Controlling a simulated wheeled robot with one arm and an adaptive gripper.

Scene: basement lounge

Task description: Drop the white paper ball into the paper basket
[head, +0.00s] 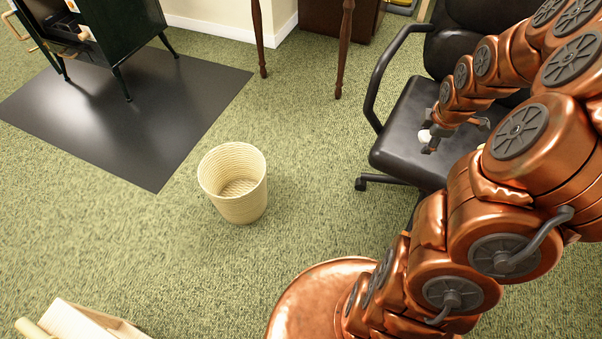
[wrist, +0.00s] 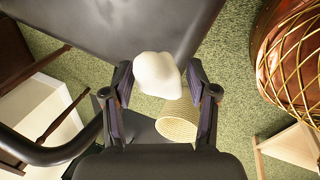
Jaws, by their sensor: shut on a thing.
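The white paper ball (wrist: 157,75) is between the fingers of my gripper (wrist: 160,97) in the wrist view, and the gripper is shut on it. In the head view the ball (head: 424,136) shows small at the tip of my gripper (head: 431,138), above the seat of the black chair. The paper basket (head: 234,182) is a cream, ribbed, round bin standing upright on the carpet, to the left of my gripper. Its inside looks empty. The basket (wrist: 178,124) also shows in the wrist view, partly hidden behind the ball and a finger.
A black office chair (head: 405,125) with armrests stands under my gripper. A dark mat (head: 150,120) lies under a dark green stove (head: 120,35) at the upper left. A wooden box (head: 85,322) is at the lower left. Green carpet around the basket is clear.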

